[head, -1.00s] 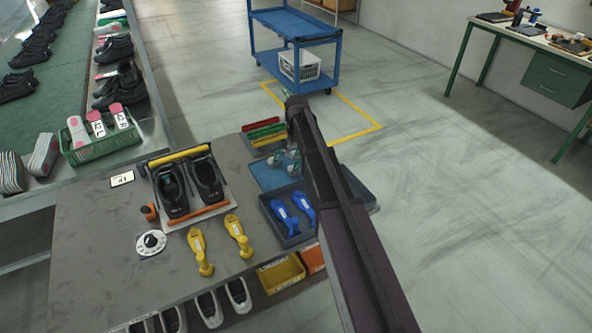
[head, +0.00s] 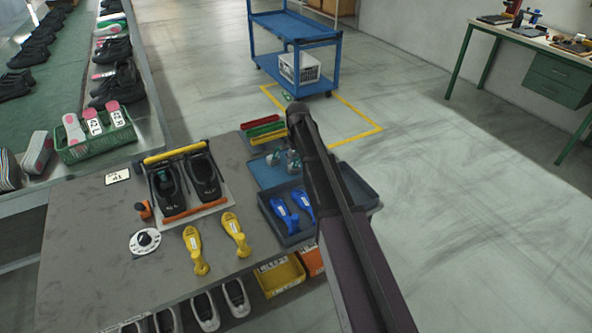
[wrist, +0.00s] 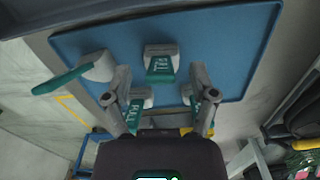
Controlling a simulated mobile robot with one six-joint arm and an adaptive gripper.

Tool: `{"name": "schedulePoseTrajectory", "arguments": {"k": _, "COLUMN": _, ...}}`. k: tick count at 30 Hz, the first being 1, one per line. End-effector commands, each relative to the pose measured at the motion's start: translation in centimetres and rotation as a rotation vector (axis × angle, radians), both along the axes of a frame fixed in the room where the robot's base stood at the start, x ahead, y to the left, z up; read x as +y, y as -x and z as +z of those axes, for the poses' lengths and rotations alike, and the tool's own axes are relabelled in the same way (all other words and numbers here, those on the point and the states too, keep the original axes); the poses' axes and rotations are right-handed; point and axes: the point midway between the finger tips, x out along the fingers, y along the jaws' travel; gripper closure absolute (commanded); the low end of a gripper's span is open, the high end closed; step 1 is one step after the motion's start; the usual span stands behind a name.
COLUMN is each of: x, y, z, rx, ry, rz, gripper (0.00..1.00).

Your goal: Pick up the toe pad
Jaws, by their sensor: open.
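Several grey pads with teal parts lie on a blue tray (wrist: 95,42), also visible in the head view (head: 267,172). One grey pad with a lettered teal tab (wrist: 160,64) lies between my fingertips in the wrist picture. Another, with a long teal handle (wrist: 62,80), is at the left. Two more (wrist: 138,103) (wrist: 188,95) show close to my fingers, partly hidden. I cannot tell which is the toe pad. My gripper (wrist: 160,73) is open and empty over the tray. In the head view my arm hides it.
A dark blue bin with blue shoe-shaped pieces (head: 278,232) sits beside the tray. Two yellow pieces (head: 194,240) (head: 235,228) and a fixture with black shoes (head: 203,170) stand on the grey table (head: 85,245). Red, green and yellow strips (head: 264,121) lie behind the tray.

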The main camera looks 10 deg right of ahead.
Motion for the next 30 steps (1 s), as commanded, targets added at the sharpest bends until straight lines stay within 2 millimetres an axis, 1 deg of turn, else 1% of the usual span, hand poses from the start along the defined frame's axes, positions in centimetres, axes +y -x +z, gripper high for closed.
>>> {"name": "schedulePoseTrajectory", "arguments": {"k": 17, "x": -0.01, "y": 0.01, "z": -0.05, "rx": 0.000, "ry": 0.000, "rz": 0.000, "gripper": 0.26}}
{"name": "schedulePoseTrajectory", "arguments": {"k": 18, "x": -0.02, "y": 0.01, "z": -0.05, "rx": 0.000, "ry": 0.000, "rz": 0.000, "gripper": 0.29}}
{"name": "schedulePoseTrajectory", "arguments": {"k": 20, "x": -0.02, "y": 0.01, "z": -0.05, "rx": 0.000, "ry": 0.000, "rz": 0.000, "gripper": 0.46}}
{"name": "schedulePoseTrajectory", "arguments": {"k": 21, "x": -0.02, "y": 0.01, "z": -0.05, "rx": 0.000, "ry": 0.000, "rz": 0.000, "gripper": 0.58}}
{"name": "schedulePoseTrajectory", "arguments": {"k": 23, "x": -0.02, "y": 0.00, "z": -0.05, "rx": 0.000, "ry": 0.000, "rz": 0.000, "gripper": 0.76}}
{"name": "schedulePoseTrajectory", "arguments": {"k": 24, "x": -0.03, "y": -0.01, "z": -0.05, "rx": 0.000, "ry": 0.000, "rz": 0.000, "gripper": 0.88}}
{"name": "schedulePoseTrajectory", "arguments": {"k": 25, "x": -0.03, "y": -0.01, "z": -0.05, "rx": 0.000, "ry": 0.000, "rz": 0.000, "gripper": 0.97}}
{"name": "schedulePoseTrajectory", "arguments": {"k": 26, "x": -0.03, "y": 0.00, "z": -0.05, "rx": 0.000, "ry": 0.000, "rz": 0.000, "gripper": 1.00}}
{"name": "schedulePoseTrajectory", "arguments": {"k": 30, "x": -0.04, "y": 0.00, "z": -0.05, "rx": 0.000, "ry": 0.000, "rz": -0.001, "gripper": 1.00}}
